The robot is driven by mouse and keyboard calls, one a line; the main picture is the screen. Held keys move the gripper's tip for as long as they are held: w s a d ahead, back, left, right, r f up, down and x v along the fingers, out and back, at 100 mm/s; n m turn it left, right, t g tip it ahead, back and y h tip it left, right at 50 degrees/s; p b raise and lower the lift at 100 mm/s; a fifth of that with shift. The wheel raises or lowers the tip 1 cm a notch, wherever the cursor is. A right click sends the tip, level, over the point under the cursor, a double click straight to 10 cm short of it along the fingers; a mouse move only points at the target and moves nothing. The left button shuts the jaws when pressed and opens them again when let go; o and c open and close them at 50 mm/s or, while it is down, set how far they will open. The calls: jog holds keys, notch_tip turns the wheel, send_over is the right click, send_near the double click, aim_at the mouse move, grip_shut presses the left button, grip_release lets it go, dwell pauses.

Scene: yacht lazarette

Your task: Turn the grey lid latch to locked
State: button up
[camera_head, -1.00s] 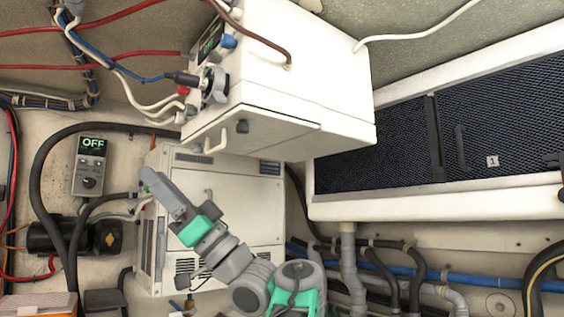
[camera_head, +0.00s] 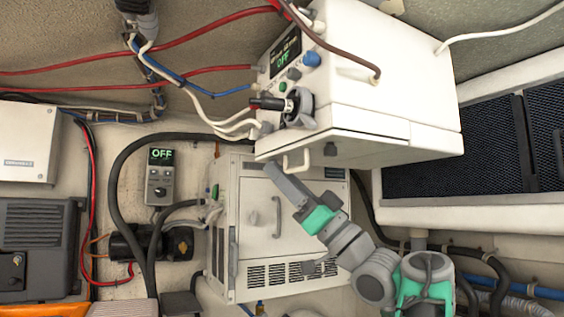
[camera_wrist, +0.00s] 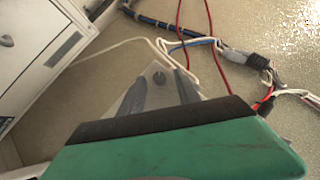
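My gripper (camera_head: 271,168) points up and left just below the box's lower left edge, left of and below the latch, with no visible contact. In the wrist view, my gripper's two grey fingers (camera_wrist: 160,92) stand apart with nothing held between them. I cannot make out the latch in the wrist view.
A lower white cabinet (camera_head: 275,235) stands behind my arm. Cables and a black connector (camera_head: 268,103) hang at the upper box's left side. A control panel reading OFF (camera_head: 160,176) is on the wall. A grey case (camera_head: 40,225) is at far left.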

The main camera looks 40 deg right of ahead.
jog(key=shift+w+r, duration=0.1)
jog(key=shift+w, duration=0.05)
jog(key=shift+c, duration=0.5)
grip_shut()
